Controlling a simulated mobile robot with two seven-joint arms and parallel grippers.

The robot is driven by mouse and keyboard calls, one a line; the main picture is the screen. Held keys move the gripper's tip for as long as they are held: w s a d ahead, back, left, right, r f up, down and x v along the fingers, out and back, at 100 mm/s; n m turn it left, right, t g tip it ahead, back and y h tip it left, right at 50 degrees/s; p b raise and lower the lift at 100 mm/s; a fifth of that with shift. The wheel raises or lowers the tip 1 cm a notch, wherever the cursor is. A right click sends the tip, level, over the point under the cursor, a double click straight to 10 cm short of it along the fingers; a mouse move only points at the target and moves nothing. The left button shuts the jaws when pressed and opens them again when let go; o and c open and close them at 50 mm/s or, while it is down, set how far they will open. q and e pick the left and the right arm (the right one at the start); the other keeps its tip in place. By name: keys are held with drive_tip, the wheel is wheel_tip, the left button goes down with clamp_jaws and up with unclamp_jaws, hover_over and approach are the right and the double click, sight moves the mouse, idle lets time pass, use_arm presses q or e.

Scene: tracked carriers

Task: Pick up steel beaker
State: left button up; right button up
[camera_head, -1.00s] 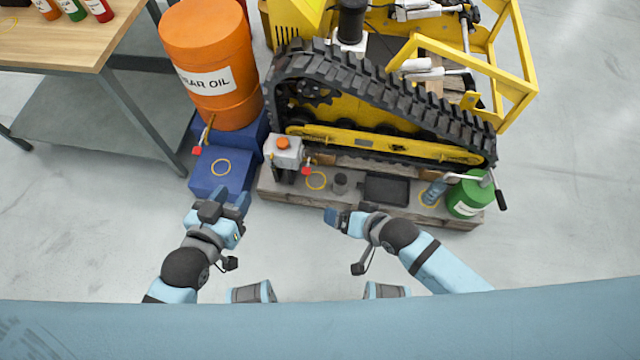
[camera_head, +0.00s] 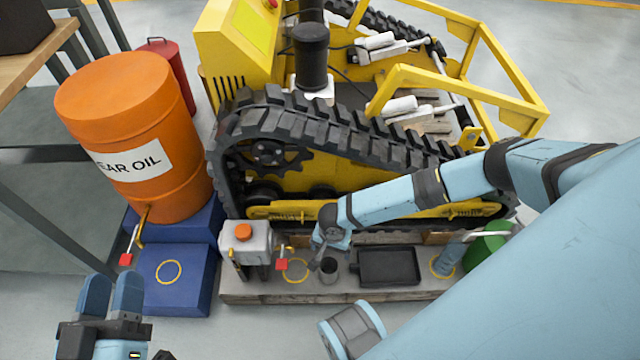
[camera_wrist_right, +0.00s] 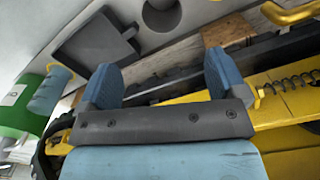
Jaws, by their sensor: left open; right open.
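The steel beaker (camera_head: 329,271) is a small dark grey open-topped cylinder. It stands upright on the wooden ledge in front of the yellow tracked machine, left of a black tray. In the right wrist view its round mouth (camera_wrist_right: 161,14) shows at the top edge, partly cut off. My right gripper (camera_head: 325,245) is just above and behind the beaker in the head view, partly hiding it. In the wrist view the right gripper (camera_wrist_right: 163,78) has its fingers apart with nothing between them, and the beaker lies beyond them. My left gripper (camera_head: 112,292) is open and empty at the lower left.
The black tray (camera_head: 388,267) lies right of the beaker, with a blue-grey cup (camera_head: 446,262) and green can (camera_head: 488,252) farther right. A grey box with an orange knob (camera_head: 244,236) stands left. The track (camera_head: 340,135) rises behind. An orange drum (camera_head: 135,130) stands on blue blocks.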

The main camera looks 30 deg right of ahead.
drive_tip(key=b, duration=0.3)
approach(329, 265)
drive_tip(key=shift+s+a+r, duration=0.2)
drive_tip(key=shift+s+a, duration=0.1)
drive_tip(key=shift+s, duration=0.3)
drive_tip(key=shift+s+a+r, duration=0.2)
drive_tip(key=shift+s+a, duration=0.1)
drive_tip(key=shift+s, duration=0.25)
drive_tip(key=shift+w+f+b, duration=0.15)
drive_tip(key=shift+f+b, duration=0.8)
drive_tip(key=shift+b, duration=0.1)
wheel_tip(329, 265, down, 2)
drive_tip(key=shift+w+a+f+b, duration=0.1)
drive_tip(key=shift+f+b, duration=0.05)
drive_tip(key=shift+b, duration=0.7)
drive_tip(key=shift+f, duration=0.35)
use_arm(q)
wheel_tip(329, 265, down, 7)
drive_tip(key=w+m+g, duration=0.1)
drive_tip(key=m+g, duration=0.1)
drive_tip(key=shift+w+f, duration=0.15)
drive_tip(key=shift+w, duration=0.05)
use_arm(e)
drive_tip(key=c, duration=1.3)
